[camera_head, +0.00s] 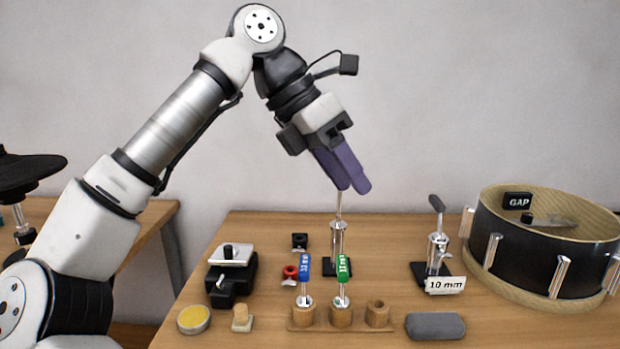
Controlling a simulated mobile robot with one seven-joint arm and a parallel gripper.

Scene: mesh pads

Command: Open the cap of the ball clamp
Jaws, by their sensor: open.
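My gripper (353,188), with purple fingers, is open and points down over the middle of the table. Its tips are near the top of a thin rod on a chrome post (338,238) on a dark base; I cannot tell whether they touch. A second chrome post (438,247) with a grey, tilted handle stands to the right, behind a "10 mm" label. A black block (228,287) with a silver plate (232,254) and black knob on top is at the left. I cannot tell for sure which of these is the ball clamp; no cap looks clearly open.
A wooden holder (317,327) bears a blue-handled tool (303,266) and a green-handled tool (343,267). A drum (520,260) with a "GAP" tag fills the right. A red part (290,272), yellow tin (194,319) and grey pad (435,326) lie on the table (385,230).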

